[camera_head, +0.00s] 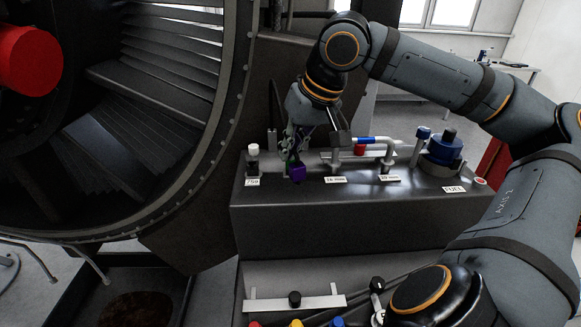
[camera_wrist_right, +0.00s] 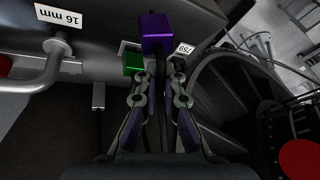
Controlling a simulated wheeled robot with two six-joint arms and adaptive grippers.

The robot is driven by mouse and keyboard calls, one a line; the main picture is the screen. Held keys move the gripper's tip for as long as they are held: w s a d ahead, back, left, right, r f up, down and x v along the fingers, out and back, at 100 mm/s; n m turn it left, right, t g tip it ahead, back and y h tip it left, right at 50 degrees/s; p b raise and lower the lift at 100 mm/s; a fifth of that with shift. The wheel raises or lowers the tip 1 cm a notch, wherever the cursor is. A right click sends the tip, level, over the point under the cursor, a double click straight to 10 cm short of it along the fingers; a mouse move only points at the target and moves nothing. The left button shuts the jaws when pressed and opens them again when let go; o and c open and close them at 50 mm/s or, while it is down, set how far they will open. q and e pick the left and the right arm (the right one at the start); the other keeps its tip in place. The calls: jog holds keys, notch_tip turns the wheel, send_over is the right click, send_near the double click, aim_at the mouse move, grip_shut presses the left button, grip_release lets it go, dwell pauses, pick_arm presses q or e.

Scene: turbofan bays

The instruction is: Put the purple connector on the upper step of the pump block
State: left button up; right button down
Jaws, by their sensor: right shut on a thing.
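The purple connector (camera_head: 297,173) is at the fingertips of my right gripper (camera_head: 295,148), over the left part of the pump block (camera_head: 300,225). My right gripper is shut on it and points down. In the right wrist view the purple connector (camera_wrist_right: 156,32) shows as a box beyond the fingertips (camera_wrist_right: 161,85), with a dark stem or cable running back between the fingers. A green part (camera_wrist_right: 132,63) lies just left of it there. I cannot tell whether the connector touches the block. My left gripper is not in view.
Bent pipes (camera_head: 385,155) and a blue cap (camera_head: 444,147) stand to the right on the block. The engine ring (camera_head: 235,110) is close on the left. A shelf with small parts (camera_head: 295,300) lies below.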

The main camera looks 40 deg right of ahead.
notch_tip(320, 180, down, 4)
jog(key=b, duration=0.2)
jog(key=shift+w+d+r+b, duration=0.1)
jog(key=shift+w+b, duration=0.05)
jog(key=shift+b, duration=0.25)
jog(key=shift+w+d+r, duration=0.1)
jog(key=shift+f, duration=0.35)
jog(key=c, duration=1.5)
grip_release()
jog(key=shift+r, duration=0.1)
